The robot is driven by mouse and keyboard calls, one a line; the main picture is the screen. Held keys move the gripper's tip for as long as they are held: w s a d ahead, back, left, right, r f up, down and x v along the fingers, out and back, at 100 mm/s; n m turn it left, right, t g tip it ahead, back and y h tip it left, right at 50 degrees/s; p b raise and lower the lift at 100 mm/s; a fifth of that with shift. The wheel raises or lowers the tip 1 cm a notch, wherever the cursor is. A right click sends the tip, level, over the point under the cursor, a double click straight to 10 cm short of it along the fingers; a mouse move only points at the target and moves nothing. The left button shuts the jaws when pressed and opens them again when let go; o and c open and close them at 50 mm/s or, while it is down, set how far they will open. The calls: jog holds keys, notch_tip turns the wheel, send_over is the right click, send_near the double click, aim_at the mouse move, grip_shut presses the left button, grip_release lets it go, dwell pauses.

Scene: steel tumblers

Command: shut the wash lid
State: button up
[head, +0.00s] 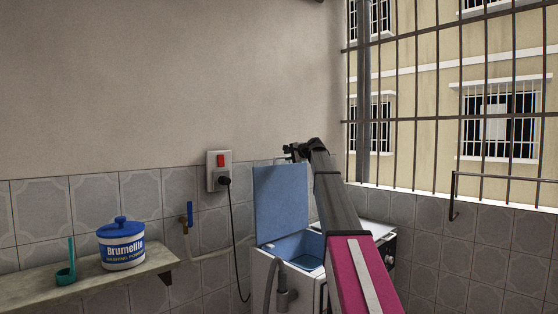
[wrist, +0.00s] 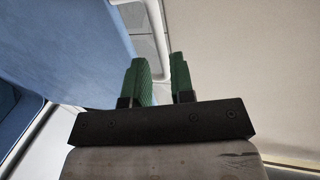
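The wash lid (head: 281,203) is a flat blue panel standing upright, open, at the back of the wash tub (head: 303,249) of a white washing machine (head: 262,268). The tub's blue inside shows below it. My gripper (head: 290,151) is at the lid's top right in the head view, small and dark there. In the wrist view the green fingers (wrist: 160,68) are apart with nothing held between them. The blue lid (wrist: 60,45) fills the upper left of that view, beside the fingers; I cannot tell whether they touch it.
My arm crosses the machine's right part and hides some of it. A grey hose (head: 270,285) hangs at its front. A switch socket (head: 219,171) with a black cord and a tap (head: 188,218) are on the wall. A shelf (head: 60,289) holds a blue-lidded tub (head: 121,246). A barred window (head: 450,110) is right.

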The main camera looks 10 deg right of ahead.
aim_at(283, 157)
jog(key=x, duration=0.7)
grip_shut()
